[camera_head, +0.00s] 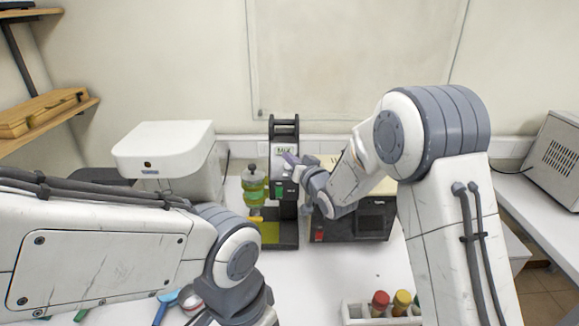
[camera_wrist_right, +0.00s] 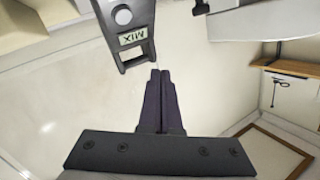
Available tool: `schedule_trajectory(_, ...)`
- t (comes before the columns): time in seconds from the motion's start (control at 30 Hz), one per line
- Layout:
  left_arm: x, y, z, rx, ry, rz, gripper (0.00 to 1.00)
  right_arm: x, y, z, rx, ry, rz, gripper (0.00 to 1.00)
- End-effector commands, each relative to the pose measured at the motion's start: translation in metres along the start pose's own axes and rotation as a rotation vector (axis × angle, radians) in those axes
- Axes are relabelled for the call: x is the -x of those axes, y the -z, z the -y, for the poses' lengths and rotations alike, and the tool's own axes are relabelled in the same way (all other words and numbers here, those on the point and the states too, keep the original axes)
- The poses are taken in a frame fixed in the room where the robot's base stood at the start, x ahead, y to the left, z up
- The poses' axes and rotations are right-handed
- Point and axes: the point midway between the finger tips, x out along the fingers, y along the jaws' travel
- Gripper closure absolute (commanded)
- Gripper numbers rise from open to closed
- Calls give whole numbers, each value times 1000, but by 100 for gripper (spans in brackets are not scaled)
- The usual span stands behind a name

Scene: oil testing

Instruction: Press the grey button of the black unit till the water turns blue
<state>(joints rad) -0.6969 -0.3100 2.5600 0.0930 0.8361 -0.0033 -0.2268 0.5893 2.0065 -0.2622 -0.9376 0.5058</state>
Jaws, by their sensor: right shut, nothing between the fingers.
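The black unit (camera_head: 288,213) stands upright on the table near the back wall. A glass vessel (camera_head: 255,190) with yellow-green liquid is at its left side. In the right wrist view the unit's head (camera_wrist_right: 128,50) shows upside down, with a MIX label and a round grey button (camera_wrist_right: 123,17). My right gripper (camera_head: 288,157) is shut and empty at the front of the unit's upper part. Its fingertips (camera_wrist_right: 160,72) show just beside the MIX label, a little away from the grey button. I cannot tell whether they touch the unit. My left gripper is out of view.
A white machine (camera_head: 165,150) stands left of the unit. A dark box device (camera_head: 372,222) is close on its right, behind my right forearm. A white rack (camera_head: 354,312) with capped bottles is at the front. The table's middle is clear.

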Motion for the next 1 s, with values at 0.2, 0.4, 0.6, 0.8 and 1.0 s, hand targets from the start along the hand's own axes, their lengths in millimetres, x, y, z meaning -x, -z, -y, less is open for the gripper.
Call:
schedule_trajectory(0.2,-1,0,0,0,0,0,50,-4,-4,-3,1,-1,1,100)
schedule_trajectory(0.4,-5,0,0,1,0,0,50,-19,-15,-16,1,-3,0,100)
schedule_trajectory(0.6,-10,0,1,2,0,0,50,-38,-29,-33,2,-4,-1,100)
schedule_trajectory(0.8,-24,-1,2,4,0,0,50,-53,-41,-44,1,-4,-3,100)
schedule_trajectory(1.0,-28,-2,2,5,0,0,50,-60,-44,-48,2,-4,-2,100)
